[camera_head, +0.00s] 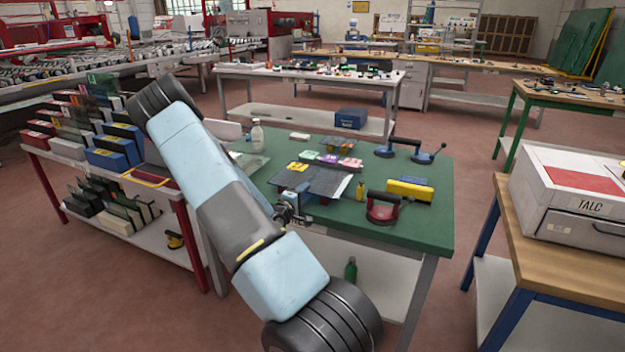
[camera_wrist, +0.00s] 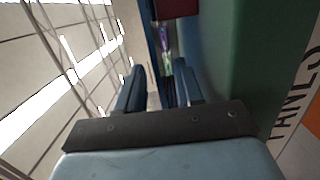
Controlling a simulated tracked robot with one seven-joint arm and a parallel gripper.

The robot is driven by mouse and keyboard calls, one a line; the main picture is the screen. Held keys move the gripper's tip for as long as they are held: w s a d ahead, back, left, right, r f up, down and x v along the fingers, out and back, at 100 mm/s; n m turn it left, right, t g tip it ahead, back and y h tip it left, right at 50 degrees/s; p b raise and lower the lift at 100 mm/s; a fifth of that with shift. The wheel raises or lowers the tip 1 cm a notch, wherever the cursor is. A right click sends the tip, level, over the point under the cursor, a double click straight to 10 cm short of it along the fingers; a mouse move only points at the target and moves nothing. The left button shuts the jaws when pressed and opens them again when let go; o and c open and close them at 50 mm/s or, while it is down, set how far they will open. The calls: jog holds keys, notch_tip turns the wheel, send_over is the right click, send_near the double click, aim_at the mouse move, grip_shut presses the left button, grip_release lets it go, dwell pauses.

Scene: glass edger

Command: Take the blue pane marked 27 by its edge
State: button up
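I cannot read a 27 in either view. A dark blue-grey pane (camera_head: 326,181) lies flat on the green bench (camera_head: 418,178), with a yellow tag at its far left; it may be the blue pane. My gripper (camera_head: 289,208) is at the bench's front edge, close to this pane's near side and partly hidden by my arm. In the wrist view my gripper (camera_wrist: 160,86) has its two fingers apart. A dark blue strip (camera_wrist: 169,92) shows between them, perhaps a pane seen edge-on. I cannot tell whether the fingers touch it.
Pink and purple tags (camera_head: 328,159), a red suction cup (camera_head: 383,207), a yellow block (camera_head: 410,190) and a bottle (camera_head: 257,135) are on the bench. A rack of panes (camera_head: 85,130) stands left. A TALC box (camera_head: 570,190) stands right.

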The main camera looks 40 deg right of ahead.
jog(key=shift+c, duration=0.2)
grip_shut()
dwell(1.1)
